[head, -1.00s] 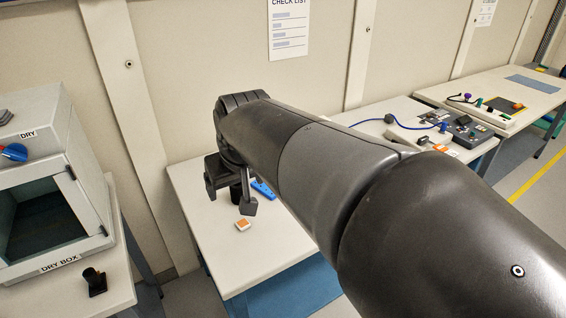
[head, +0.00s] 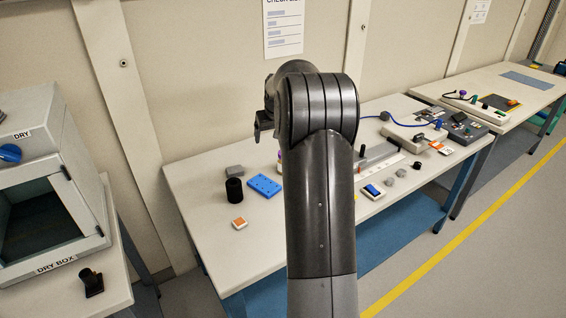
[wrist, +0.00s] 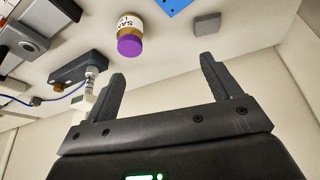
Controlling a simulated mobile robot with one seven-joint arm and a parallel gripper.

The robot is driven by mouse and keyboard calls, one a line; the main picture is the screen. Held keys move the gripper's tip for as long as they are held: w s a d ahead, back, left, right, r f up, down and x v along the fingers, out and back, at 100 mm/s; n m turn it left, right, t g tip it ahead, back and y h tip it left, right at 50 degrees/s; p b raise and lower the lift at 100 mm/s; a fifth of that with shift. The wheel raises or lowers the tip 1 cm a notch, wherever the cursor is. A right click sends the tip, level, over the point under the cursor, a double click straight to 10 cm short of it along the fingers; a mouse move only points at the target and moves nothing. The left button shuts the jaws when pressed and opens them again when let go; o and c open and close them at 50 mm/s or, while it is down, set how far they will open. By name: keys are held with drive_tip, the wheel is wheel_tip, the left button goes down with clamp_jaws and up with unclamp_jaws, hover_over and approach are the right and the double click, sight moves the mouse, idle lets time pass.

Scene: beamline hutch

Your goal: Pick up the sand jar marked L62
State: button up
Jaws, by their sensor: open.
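The sand jar (wrist: 130,28) shows in the wrist view, with a purple lid and a pale label. In the head view only a sliver of purple shows at the left edge of my arm, possibly this jar's lid. My gripper (wrist: 163,68) is open and empty, with the jar beyond the fingertips and apart from them. In the head view my gripper (head: 263,122) is above the back of the middle table, mostly hidden by my arm.
The middle table (head: 205,240) holds a black cylinder (head: 234,190), a blue plate (head: 264,185), a grey block (head: 235,171), an orange-topped piece (head: 239,223) and several items right of my arm. A dry box (head: 50,205) stands left. The table's front left is mostly clear.

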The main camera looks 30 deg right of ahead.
drive_tip(key=shift+m, duration=0.3)
drive_tip(key=w+d+f, duration=0.1)
drive_tip(key=d+f, duration=0.2)
drive_tip(key=f, duration=0.1)
drive_tip(key=w+d+f, duration=0.2)
drive_tip(key=d+f, duration=0.1)
drive_tip(key=f, duration=0.1)
drive_tip(key=w+d+f, duration=0.1)
drive_tip(key=d+f, duration=0.2)
drive_tip(key=f, duration=0.1)
drive_tip(key=shift+w+d+f, duration=0.1)
drive_tip(key=shift+w+f, duration=0.15)
drive_tip(key=shift+w, duration=0.15)
drive_tip(key=shift+x, duration=3)
drive_tip(key=shift+c, duration=0.2)
drive_tip(key=shift+r, duration=0.1)
drive_tip(key=c, duration=1.3)
drive_tip(key=shift+o, duration=0.2)
drive_tip(key=shift+r, duration=0.1)
